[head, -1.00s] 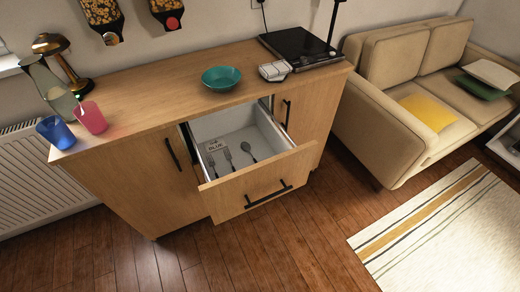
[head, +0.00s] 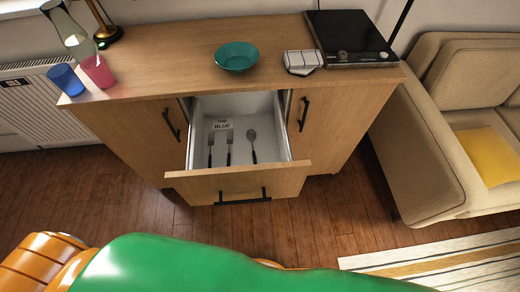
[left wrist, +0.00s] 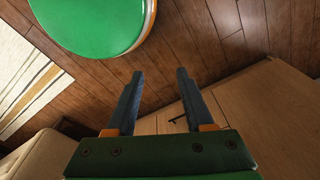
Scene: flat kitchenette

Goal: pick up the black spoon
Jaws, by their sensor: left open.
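The black spoon (head: 252,146) lies in the open drawer (head: 288,136), with its bowl toward the back and its dark handle toward the front. Two forks, a left one (head: 210,148) and a middle one (head: 228,146), lie to its left in the same drawer. In the left wrist view my left gripper (left wrist: 156,75) is open and empty. The spoon is not in that view. My right gripper is in neither view.
The sofa (head: 425,150) is at the right.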

